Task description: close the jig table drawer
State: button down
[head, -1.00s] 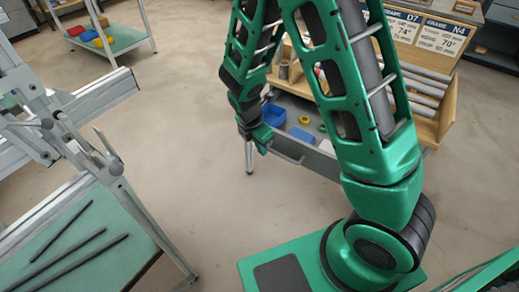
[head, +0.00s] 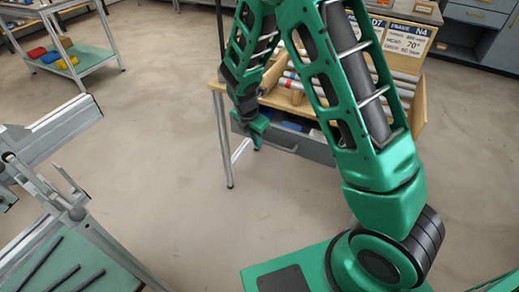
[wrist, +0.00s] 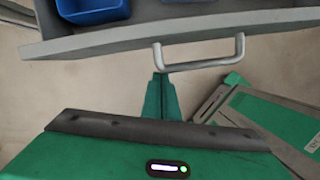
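The grey jig table drawer (head: 306,146) is below the wooden-topped table at the back, in the head view. It stands partly out, with a strip of its inside and blue contents showing. In the wrist view the drawer's front edge (wrist: 100,43) crosses the top, with a blue bin (wrist: 92,10) inside and a grey bar handle (wrist: 205,67) on its front. My gripper (head: 257,141) is at the left part of the drawer front. In the wrist view its green fingers (wrist: 160,80) are together, with their tips at the handle's left end. I cannot tell whether they touch it.
Grey and white tubes lie in the wooden rack (head: 400,85) above the drawer. A table leg (head: 224,150) stands left of my gripper. A metal frame table (head: 50,250) is at the near left, and a cart (head: 75,62) at the back left. The floor between is clear.

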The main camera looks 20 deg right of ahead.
jog(key=w+d, duration=0.6)
jog(key=d, duration=0.1)
jog(key=shift+w, duration=0.4)
jog(key=shift+w+d, duration=0.15)
